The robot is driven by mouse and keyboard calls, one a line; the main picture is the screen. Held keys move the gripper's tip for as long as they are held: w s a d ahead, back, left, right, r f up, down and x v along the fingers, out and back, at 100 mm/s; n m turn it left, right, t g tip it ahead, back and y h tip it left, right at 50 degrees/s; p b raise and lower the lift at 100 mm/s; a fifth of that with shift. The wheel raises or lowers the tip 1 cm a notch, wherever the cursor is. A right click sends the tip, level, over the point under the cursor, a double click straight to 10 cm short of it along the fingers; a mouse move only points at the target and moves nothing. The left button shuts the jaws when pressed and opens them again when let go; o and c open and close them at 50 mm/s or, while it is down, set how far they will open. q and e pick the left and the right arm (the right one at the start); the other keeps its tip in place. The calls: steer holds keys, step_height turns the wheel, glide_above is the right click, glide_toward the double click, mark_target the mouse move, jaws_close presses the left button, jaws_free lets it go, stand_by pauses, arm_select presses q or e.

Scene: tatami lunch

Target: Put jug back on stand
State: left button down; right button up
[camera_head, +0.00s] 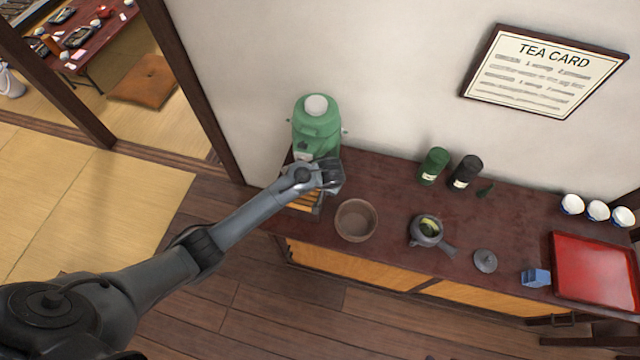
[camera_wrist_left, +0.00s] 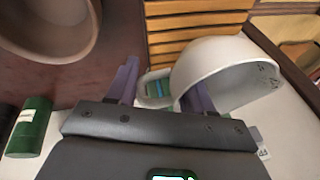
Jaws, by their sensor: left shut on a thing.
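The green jug (camera_head: 317,132), with a white round top, is upright against the wall at the table's left end. My left gripper (camera_head: 330,175) is in front of its lower part and hides its base. In the wrist view, the fingers (camera_wrist_left: 160,88) are shut on a small pale loop like a handle. A large pale curved body (camera_wrist_left: 225,65) with small marks adjoins it; I cannot tell which part of the jug this is. The slatted wooden stand (camera_head: 303,204) is below the gripper and shows in the wrist view (camera_wrist_left: 197,30). Contact between jug and stand is hidden.
A brown bowl (camera_head: 356,222) stands close right of the stand. Farther right are a green canister (camera_head: 433,166), a black canister (camera_head: 466,172), a teapot (camera_head: 426,231), its lid (camera_head: 485,261), a blue box (camera_head: 536,277) and a red tray (camera_head: 598,268).

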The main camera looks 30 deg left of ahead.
arm_select(q)
steer(key=shift+w+a, duration=0.75)
steer(key=shift+a, duration=0.15)
step_height(320, 180, down, 2)
steer(key=shift+f+b, duration=0.2)
steer(key=shift+b, duration=0.1)
steer(key=shift+f, duration=0.5)
steer(key=shift+f, duration=0.15)
steer(key=shift+c, duration=2.2)
jaws_free()
